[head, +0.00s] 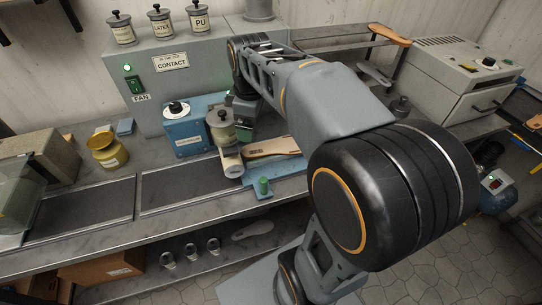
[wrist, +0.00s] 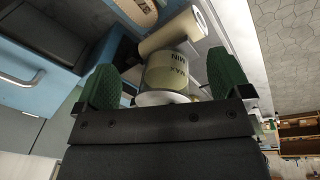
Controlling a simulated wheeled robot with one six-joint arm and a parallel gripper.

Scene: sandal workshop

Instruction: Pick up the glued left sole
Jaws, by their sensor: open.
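A tan sole (head: 272,148) lies on a blue plate (head: 292,166) on the bench, just right of a cream roll. Another tan sole (head: 390,35) lies on the raised rack at the back right. I cannot tell from their looks which one is the glued left sole. Part of a tan, speckled sole (wrist: 138,10) shows at the top of the wrist view. My gripper (wrist: 168,88) is open, its green fingertips either side of a labelled tin (wrist: 168,72) in that view. In the head view my gripper (head: 241,122) is beside this tin (head: 218,128), left of the nearer sole, partly hidden.
Dark mats (head: 185,184) leave free bench on the left.

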